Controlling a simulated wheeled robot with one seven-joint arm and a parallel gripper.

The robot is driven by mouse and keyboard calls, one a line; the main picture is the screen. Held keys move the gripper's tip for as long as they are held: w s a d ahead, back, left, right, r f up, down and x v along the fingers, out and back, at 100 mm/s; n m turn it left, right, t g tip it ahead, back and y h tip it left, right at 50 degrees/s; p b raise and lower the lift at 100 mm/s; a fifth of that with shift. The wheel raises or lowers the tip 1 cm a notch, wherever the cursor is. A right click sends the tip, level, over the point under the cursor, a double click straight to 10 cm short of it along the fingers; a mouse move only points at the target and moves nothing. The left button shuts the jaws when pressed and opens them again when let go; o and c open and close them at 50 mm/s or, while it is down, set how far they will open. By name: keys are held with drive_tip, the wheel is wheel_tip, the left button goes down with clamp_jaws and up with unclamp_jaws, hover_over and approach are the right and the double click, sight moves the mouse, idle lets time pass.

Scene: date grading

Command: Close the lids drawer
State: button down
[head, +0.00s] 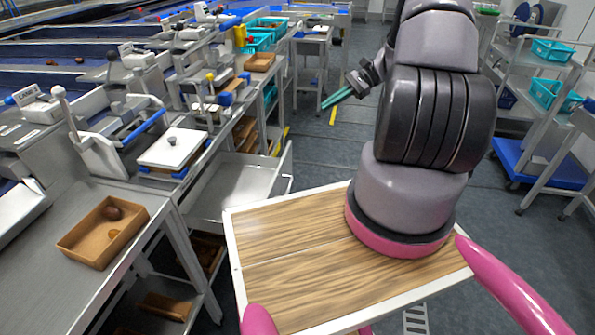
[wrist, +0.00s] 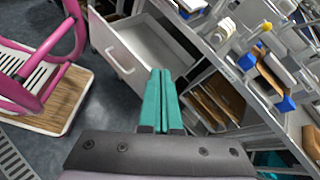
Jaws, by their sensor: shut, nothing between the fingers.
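The lids drawer (head: 236,187) is a pale grey metal drawer under the workbench, pulled out and empty as far as I see. In the wrist view the open drawer (wrist: 121,52) shows its front panel and handle toward the upper left. My gripper (head: 337,98) has teal fingers and is shut and empty. In the head view it hangs over the aisle, to the upper right of the drawer and apart from it. In the wrist view the fingertips (wrist: 160,72) point up the picture, just right of the drawer's front corner.
A white lid-like plate with a knob (head: 172,148) sits on the bench above the drawer. A brown tray (head: 103,231) lies on the near bench. Shelves with brown trays stand beside the drawer. The aisle floor (head: 335,150) is clear. A cart with teal crates (head: 553,92) stands at right.

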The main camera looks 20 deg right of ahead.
wheel_tip(320, 180, down, 15)
drive_tip(key=s+d+m+t+y, duration=0.2)
drive_tip(key=d+m+t+y, duration=0.1)
drive_tip(key=m+t, duration=0.55)
drive_tip(key=m, duration=0.2)
approach(289, 169)
drive_tip(key=shift+n, duration=0.25)
drive_tip(key=x, duration=0.7)
drive_tip(key=shift+s, duration=0.1)
drive_tip(key=shift+a, duration=0.1)
drive_tip(key=x, duration=2.3)
drive_tip(key=shift+w+a+r, duration=0.2)
drive_tip(key=shift+w+r, duration=0.05)
drive_tip(key=shift+r, duration=0.15)
drive_tip(key=shift+w+a+r, duration=0.15)
drive_tip(key=shift+w+a, duration=0.05)
drive_tip(key=shift+a, duration=0.25)
